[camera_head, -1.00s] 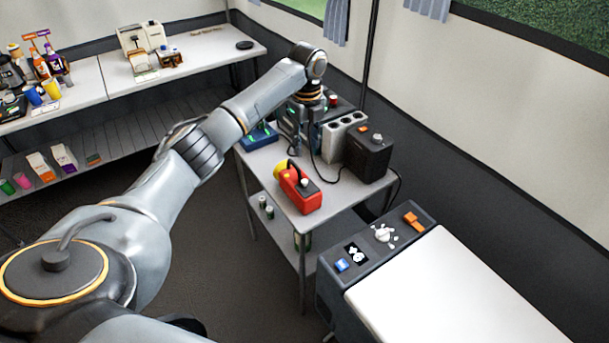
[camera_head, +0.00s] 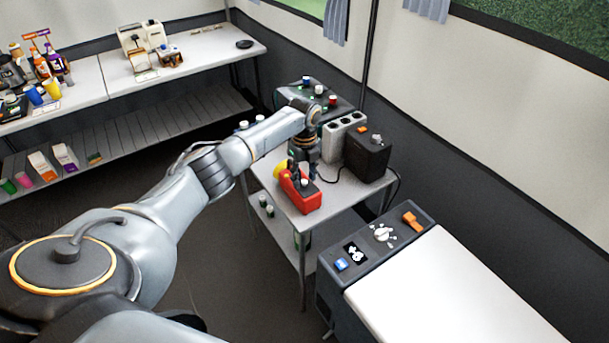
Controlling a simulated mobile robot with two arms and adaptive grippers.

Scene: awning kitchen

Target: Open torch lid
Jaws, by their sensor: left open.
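The red torch (camera_head: 303,198) lies on the small grey table (camera_head: 333,199), with part of its yellow front end showing at its left. My left arm reaches in from the left, and my left gripper (camera_head: 303,181) points down at the torch's upper side. The gripper is open and small in the picture. It hides part of the torch's top, and I cannot tell whether the fingers touch it. The torch's lid cannot be made out. My right gripper is out of view.
A black box (camera_head: 367,156) and a white unit with round holes (camera_head: 341,138) stand behind the torch, with a cable at the table's right edge. A dark case (camera_head: 318,97) with several small items is at the back. A white-topped unit (camera_head: 450,295) stands in front at right.

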